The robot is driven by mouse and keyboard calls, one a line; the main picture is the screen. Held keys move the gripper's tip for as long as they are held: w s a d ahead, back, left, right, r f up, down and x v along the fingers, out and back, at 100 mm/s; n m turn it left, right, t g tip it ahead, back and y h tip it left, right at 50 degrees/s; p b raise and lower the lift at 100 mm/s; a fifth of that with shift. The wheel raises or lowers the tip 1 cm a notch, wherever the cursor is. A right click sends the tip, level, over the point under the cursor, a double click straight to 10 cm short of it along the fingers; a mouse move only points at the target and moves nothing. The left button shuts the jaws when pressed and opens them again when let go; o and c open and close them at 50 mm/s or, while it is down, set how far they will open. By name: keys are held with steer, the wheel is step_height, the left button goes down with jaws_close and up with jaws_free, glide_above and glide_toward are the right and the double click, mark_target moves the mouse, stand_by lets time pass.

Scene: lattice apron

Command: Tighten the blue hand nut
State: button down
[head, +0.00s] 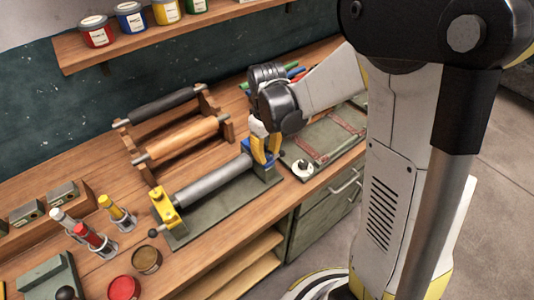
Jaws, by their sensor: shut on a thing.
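A grey roller (213,181) lies on a green base plate (222,212) on the workbench. Its left end sits in a yellow end block (163,208) with a small black-knobbed lever. Its right end meets a blue end block (265,173). My gripper (266,158) points down over this blue end, with its yellow fingers around the top of it. The fingers are shut on the blue hand nut, which they mostly hide. I cannot tell how far the nut is turned.
A wooden rack with a black roller (163,105) and an orange roller (183,139) stands behind. A white spool (302,169) and green tray (326,141) are right of my gripper. Paint cans line the shelf (130,45).

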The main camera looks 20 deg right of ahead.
mark_target(267, 155)
steer(key=shift+m+b, duration=0.35)
steer(key=shift+m, duration=1.75)
steer(key=c, duration=1.1)
jaws_free()
steer(key=shift+o, duration=0.2)
steer(key=shift+r, duration=0.1)
step_height(267, 155, up, 12)
steer(key=shift+s, duration=0.1)
